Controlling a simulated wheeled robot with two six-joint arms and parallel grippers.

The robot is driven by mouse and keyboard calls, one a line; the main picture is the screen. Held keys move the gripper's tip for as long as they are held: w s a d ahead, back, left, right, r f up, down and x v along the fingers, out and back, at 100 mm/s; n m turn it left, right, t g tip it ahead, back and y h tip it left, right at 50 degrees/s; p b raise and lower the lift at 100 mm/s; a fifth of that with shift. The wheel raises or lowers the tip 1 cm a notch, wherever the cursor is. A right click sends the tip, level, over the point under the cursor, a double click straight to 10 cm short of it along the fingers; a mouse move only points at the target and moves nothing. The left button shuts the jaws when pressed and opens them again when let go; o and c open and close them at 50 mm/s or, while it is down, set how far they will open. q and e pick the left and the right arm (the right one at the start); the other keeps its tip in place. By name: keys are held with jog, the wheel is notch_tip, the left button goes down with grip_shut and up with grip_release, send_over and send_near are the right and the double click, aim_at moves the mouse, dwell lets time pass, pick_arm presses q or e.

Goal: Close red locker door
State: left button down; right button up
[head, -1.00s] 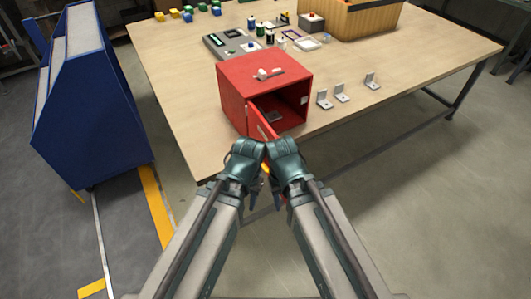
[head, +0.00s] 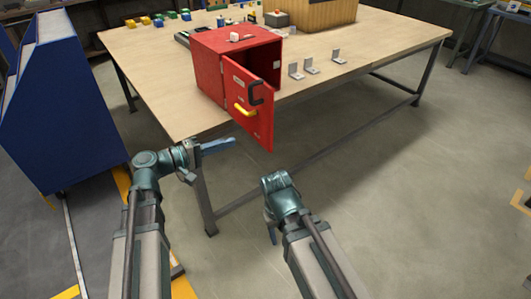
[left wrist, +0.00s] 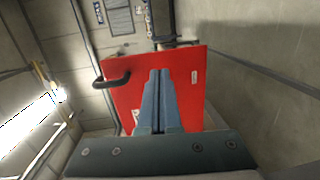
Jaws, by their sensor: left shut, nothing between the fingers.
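The red locker (head: 208,62) stands on the near part of the wooden table. Its red door (head: 262,125) is open and swung out past the table's front edge. The door's face carries a black handle (head: 257,93) and a yellow handle (head: 246,109). My left gripper (head: 232,143) is shut and empty, left of and apart from the door, its blue fingers pointing right. In the left wrist view the shut fingers (left wrist: 159,72) appear in front of the door (left wrist: 186,75) and its black handle (left wrist: 112,80). My right gripper (head: 273,236) is low, below the door; its fingers are mostly hidden.
The wooden table (head: 150,95) has a front edge and a leg (head: 203,195) close to my left arm. Metal brackets (head: 311,66) stand right of the locker. A blue cabinet (head: 60,110) is at the left. The floor (head: 400,200) at the right is clear.

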aim_at(268, 121)
pick_arm(q)
jog(key=shift+n+t+h, duration=0.3)
jog(key=shift+n+t, duration=0.1)
jog(key=shift+t, duration=0.2)
jog(key=x, duration=0.8)
jog(key=w+r+x, duration=0.1)
jog(key=x, duration=0.3)
jog(key=shift+a, duration=0.25)
jog(key=shift+d, duration=0.2)
pick_arm(e)
jog(key=shift+s+d+f, duration=0.1)
jog(key=shift+s+f, duration=0.45)
jog(key=shift+f, duration=0.05)
